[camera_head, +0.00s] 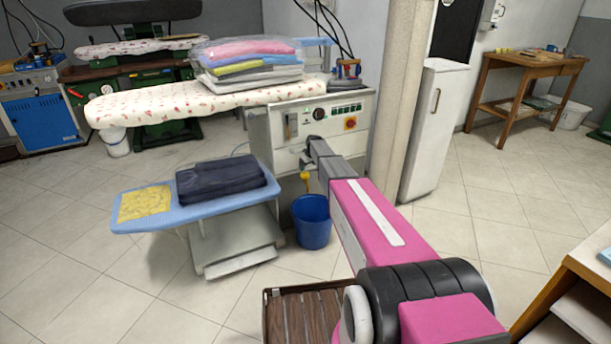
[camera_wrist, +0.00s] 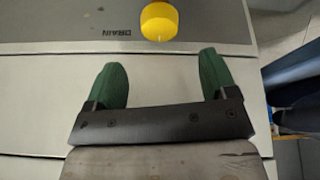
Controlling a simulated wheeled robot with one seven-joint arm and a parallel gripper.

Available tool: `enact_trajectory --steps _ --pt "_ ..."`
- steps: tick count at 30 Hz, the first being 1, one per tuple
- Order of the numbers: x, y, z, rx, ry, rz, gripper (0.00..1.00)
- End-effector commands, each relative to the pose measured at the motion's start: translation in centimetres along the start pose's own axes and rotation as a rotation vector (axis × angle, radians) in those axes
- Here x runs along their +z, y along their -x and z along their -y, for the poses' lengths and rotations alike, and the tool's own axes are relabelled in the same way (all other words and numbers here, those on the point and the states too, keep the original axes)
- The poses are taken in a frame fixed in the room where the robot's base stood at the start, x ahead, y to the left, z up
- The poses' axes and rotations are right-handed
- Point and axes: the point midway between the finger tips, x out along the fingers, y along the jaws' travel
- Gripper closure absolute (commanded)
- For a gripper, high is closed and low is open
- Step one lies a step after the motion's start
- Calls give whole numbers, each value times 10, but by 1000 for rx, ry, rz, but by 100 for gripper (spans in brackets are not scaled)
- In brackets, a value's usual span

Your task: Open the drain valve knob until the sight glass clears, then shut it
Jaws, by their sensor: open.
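In the wrist view the round yellow drain knob (camera_wrist: 160,20) sits on a grey panel marked DRAIN, the lettering upside down in this view. My gripper (camera_wrist: 160,78) has its two green fingertips spread apart, with nothing between them. The knob lies beyond the tips, roughly in line with the gap and apart from both. In the head view my arm reaches to the front of the cream machine (camera_head: 269,135), and my gripper is mostly hidden there. A narrow upright window (camera_head: 290,126) on the machine's left front may be the sight glass; its contents are too small to read.
A blue bucket (camera_head: 311,222) stands on the floor below the machine front. A blue padded board (camera_head: 191,212) with dark folded cloth (camera_head: 221,181) is to the left. A pillar (camera_head: 399,90) and white cabinet (camera_head: 433,130) stand to the right. Open tiled floor lies beyond.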

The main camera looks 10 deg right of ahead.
Motion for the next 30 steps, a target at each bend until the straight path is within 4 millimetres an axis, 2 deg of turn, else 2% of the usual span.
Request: enact_trajectory --steps 3,12,16,24,28,29,30 --pt "-1 -23 -1 -1 0 1 21" --pt "-1 -72 0 -1 -1 1 21" --pt "0 -81 0 0 -1 1 21" --pt "0 -82 0 0 -1 0 21" --pt "0 -82 0 0 -1 0 64" --pt "0 -82 0 0 -1 0 70" --pt "0 -82 0 0 -1 0 70"
